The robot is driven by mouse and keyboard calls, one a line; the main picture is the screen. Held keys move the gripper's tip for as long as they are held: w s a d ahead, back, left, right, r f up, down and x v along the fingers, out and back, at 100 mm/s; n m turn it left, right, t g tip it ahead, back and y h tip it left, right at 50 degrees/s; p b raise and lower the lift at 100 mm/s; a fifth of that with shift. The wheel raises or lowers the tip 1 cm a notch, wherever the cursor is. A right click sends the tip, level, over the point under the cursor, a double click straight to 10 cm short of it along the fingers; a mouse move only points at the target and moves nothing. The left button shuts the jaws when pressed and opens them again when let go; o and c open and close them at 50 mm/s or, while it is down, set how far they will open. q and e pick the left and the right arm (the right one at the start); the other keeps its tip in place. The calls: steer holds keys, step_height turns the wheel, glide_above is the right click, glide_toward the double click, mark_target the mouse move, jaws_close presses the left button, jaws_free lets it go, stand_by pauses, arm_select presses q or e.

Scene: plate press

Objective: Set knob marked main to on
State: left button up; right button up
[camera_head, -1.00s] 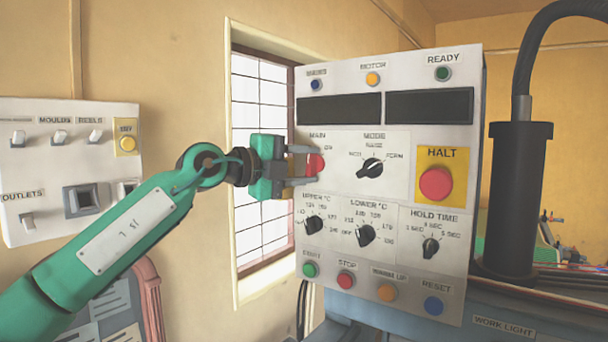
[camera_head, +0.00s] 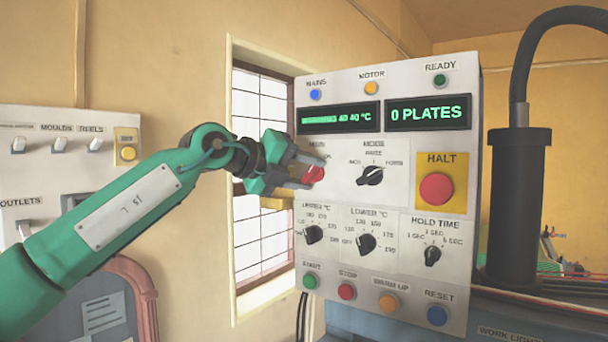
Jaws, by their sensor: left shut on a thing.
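The knob marked main (camera_head: 313,174) is red and sits at the upper left of the white control panel (camera_head: 335,78), below the left display. It is turned to a slant. My left gripper (camera_head: 311,173) is shut on this knob, with one finger above it and one below, and is tilted with it. The left display (camera_head: 338,117) is lit with green text that ends in 40 °C, and the right display (camera_head: 428,112) reads 0 PLATES. The blue mains lamp (camera_head: 315,95) is bright. My right gripper is out of view.
The mode knob (camera_head: 371,176) and the red HALT button (camera_head: 437,188) are right of the main knob. The upper °C knob (camera_head: 314,234) is close below my gripper. A switch board (camera_head: 60,170) hangs on the left wall; a barred window (camera_head: 258,130) is behind my gripper.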

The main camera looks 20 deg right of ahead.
arm_select(q)
steer(key=shift+f, duration=0.15)
steer(key=o, duration=1)
steer(key=shift+a, duration=0.2)
steer(key=b+v, duration=0.6)
steer(key=v, duration=0.7)
steer(key=shift+s+a, duration=0.1)
steer(key=shift+s, duration=0.1)
